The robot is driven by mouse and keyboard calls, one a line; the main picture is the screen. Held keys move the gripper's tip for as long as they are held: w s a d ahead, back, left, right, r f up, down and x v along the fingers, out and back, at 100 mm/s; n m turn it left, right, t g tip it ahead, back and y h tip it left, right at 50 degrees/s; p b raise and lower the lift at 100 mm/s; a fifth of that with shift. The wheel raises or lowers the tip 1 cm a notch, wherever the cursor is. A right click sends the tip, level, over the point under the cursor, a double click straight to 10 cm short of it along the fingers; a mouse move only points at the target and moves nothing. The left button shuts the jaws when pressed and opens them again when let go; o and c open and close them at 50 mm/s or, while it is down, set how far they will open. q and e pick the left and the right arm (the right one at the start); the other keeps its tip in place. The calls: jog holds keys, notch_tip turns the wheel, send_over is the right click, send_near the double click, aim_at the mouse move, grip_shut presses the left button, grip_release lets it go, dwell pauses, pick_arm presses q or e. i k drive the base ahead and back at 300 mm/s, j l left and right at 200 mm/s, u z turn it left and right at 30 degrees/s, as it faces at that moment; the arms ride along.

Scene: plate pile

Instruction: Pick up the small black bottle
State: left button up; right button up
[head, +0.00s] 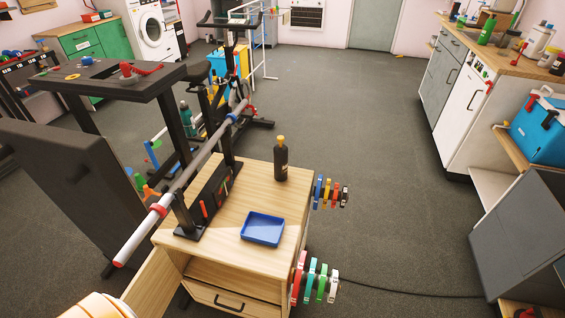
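A small black bottle (281,162) with a yellowish cap stands upright on the wooden cabinet top (227,213), near its back right edge. A blue square tray (263,229) lies on the same top in front of it, apart from the bottle. Nothing touches the bottle. Neither of my grippers shows in the head view.
A barbell (186,176) on a black stand (207,200) runs along the cabinet's left side. Coloured clamps hang off its right side (331,192). An exercise bike (225,80) stands behind. Open grey floor (395,210) lies to the right, before a counter (458,110).

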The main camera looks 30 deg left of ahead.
aim_at(280, 154)
jog(key=k+u, duration=0.1)
jog(key=u, duration=0.35)
jog(key=k+j+u, duration=0.1)
jog(key=u, duration=0.4)
